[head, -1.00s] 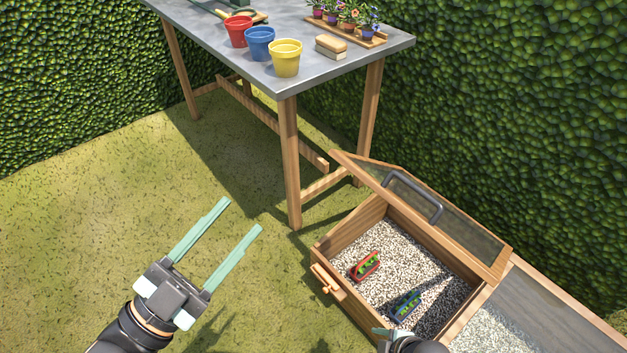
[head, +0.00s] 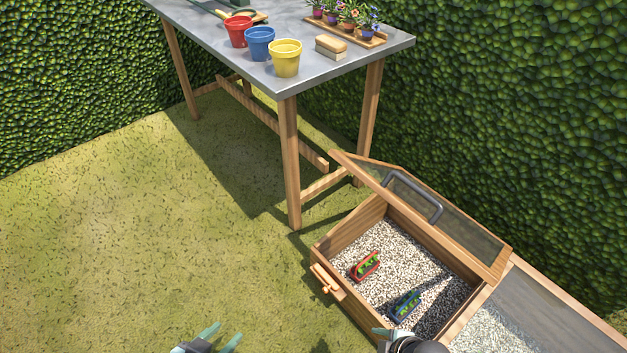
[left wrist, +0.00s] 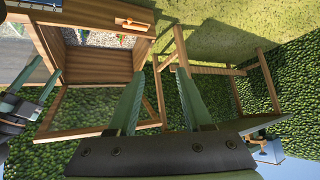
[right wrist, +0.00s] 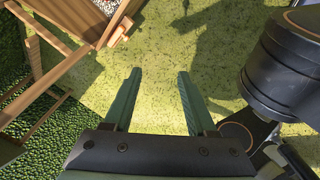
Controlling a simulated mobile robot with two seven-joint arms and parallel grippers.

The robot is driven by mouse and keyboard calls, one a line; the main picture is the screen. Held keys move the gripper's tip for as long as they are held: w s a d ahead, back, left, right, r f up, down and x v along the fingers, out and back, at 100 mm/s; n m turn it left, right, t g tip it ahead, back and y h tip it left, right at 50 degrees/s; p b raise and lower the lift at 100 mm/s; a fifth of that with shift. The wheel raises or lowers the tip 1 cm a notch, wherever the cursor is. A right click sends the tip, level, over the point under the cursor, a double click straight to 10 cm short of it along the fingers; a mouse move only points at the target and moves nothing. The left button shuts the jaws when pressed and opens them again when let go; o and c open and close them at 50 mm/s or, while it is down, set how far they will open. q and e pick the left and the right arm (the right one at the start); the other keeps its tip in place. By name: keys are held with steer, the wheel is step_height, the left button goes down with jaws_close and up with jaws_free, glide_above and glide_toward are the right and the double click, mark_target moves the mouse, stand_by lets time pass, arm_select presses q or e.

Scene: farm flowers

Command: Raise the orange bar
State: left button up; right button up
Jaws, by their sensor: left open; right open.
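The orange bar (head: 326,279) is a short piece on the outer front wall of the wooden cold frame (head: 345,237). It also shows in the left wrist view (left wrist: 132,24), and at the top of the right wrist view (right wrist: 119,32). My left gripper (head: 215,335) is open and empty at the bottom edge of the head view, left of the bar and apart from it. My right gripper (right wrist: 160,72) is open and empty over grass. In the head view only part of it shows, in front of the frame's lower edge.
The frame's glazed lid (head: 460,220) with a grey handle (head: 415,195) stands open. Inside, a red planter (head: 365,266) and a blue planter (head: 405,306) sit on gravel. A table (head: 290,85) with pots stands behind. Grass on the left is clear.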

steer(key=d+n+h, duration=0.1)
steer(key=d+h, duration=0.1)
steer(key=d, duration=1.1)
steer(key=s+a+r+m+t+y, duration=0.15)
steer(key=a+r+m+t, duration=0.3)
steer(key=r+m, duration=0.65)
steer(key=w+a+r+m, duration=0.15)
steer(key=a+m, duration=0.25)
steer(key=a, duration=0.5)
arm_select(q)
step_height(320, 180, up, 16)
steer(key=d+n+p, duration=0.1)
steer(key=n+p, duration=0.1)
steer(key=p, duration=1.7)
steer(key=shift+s+d+f+n+t, duration=0.2)
steer(key=shift+s+n+t, duration=0.05)
steer(key=shift+n+t, duration=0.15)
arm_select(e)
step_height(320, 180, up, 15)
steer(key=s+d, duration=0.2)
steer(key=shift+d+f, duration=0.15)
steer(key=shift+d, duration=0.05)
steer(key=shift+t, duration=0.25)
arm_select(q)
steer(key=shift+w, duration=0.1)
arm_select(e)
steer(key=shift+w+f, duration=0.1)
steer(key=shift+w, duration=0.05)
